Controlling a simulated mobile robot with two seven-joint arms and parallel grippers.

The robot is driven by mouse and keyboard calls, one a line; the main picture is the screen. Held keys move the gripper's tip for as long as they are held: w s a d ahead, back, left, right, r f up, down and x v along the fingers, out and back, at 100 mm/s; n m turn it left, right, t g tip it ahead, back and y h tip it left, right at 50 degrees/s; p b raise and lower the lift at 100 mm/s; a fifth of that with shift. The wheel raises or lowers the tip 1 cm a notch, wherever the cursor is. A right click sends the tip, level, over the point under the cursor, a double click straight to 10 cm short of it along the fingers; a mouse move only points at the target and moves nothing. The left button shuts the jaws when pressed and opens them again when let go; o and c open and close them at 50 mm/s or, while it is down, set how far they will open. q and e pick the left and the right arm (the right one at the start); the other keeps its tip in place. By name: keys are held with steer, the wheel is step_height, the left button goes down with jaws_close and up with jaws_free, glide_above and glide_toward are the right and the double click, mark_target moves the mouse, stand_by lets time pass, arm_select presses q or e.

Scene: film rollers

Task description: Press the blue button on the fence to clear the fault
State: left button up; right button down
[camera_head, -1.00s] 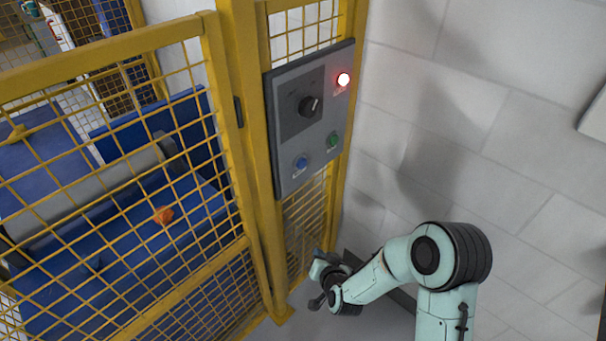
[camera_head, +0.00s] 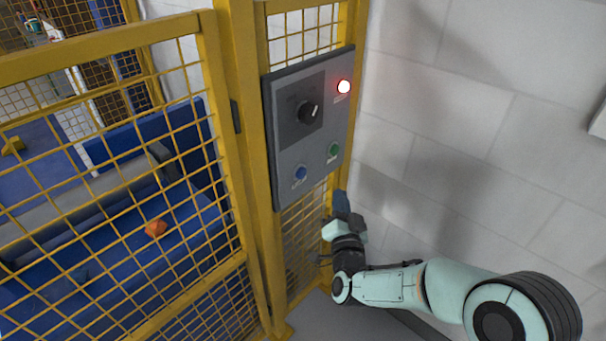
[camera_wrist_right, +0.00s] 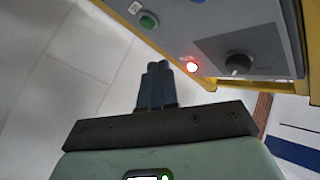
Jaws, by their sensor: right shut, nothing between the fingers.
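The grey control panel (camera_head: 312,155) is mounted on the yellow fence. Its blue button (camera_head: 300,173) is at the lower left, with the green button (camera_head: 334,150) to its right. A black rotary knob (camera_head: 307,111) sits above them, and a red lamp (camera_head: 344,87) glows at the upper right. My right gripper (camera_head: 341,201) is shut and empty, pointing up just below and right of the panel, apart from the blue button. In the wrist view its blue-grey fingers (camera_wrist_right: 157,80) are together; the green button (camera_wrist_right: 148,21), lamp and knob show, but not the blue button. My left gripper is not in view.
The yellow mesh fence (camera_head: 243,140) fills the left, with blue machinery, a grey roller and an orange object (camera_head: 156,228) behind it. A pale block wall (camera_head: 470,130) stands at the right. The space in front of the panel is clear.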

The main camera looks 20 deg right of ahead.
mark_target(302, 173)
arm_select(q)
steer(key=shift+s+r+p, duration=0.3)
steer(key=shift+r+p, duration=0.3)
steer(key=shift+p, duration=0.1)
arm_select(e)
steer(key=w+a, duration=0.3)
steer(key=w, duration=0.5)
steer(key=shift+a, duration=0.1)
stand_by(1.2)
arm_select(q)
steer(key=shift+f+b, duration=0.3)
arm_select(e)
steer(key=shift+w+a, duration=0.2)
steer(key=shift+w, duration=0.1)
